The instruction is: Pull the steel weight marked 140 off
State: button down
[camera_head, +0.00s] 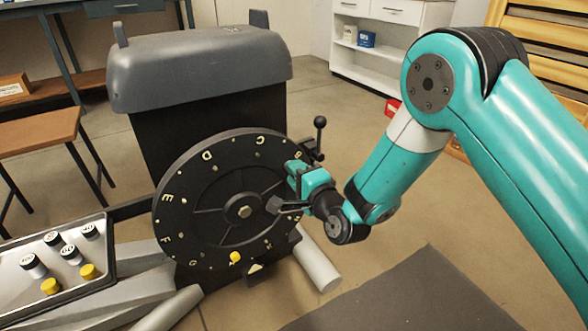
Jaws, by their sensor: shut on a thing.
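The black upright disc (213,182) carries letters and small marks around its rim and stands in front of a grey-topped machine. My gripper (287,190) is at the disc's right side, close against its face, with its jaws shut on a small piece there. The jaws hide this piece almost wholly, and no 140 marking can be read. I take it to be the steel weight. A yellow weight (235,257) sits on the lower part of the disc, apart from my gripper.
A lever with a black knob (320,122) stands just above and behind my gripper. A grey cylinder (317,262) lies below right.

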jog(key=shift+b, duration=0.3)
jog(key=shift+s+d+f+b, duration=0.15)
jog(key=shift+s+d+b, duration=0.15)
jog(key=shift+b, duration=0.5)
jog(key=b+v, duration=1.1)
jog(key=b, duration=0.2)
jog(key=shift+s, duration=0.1)
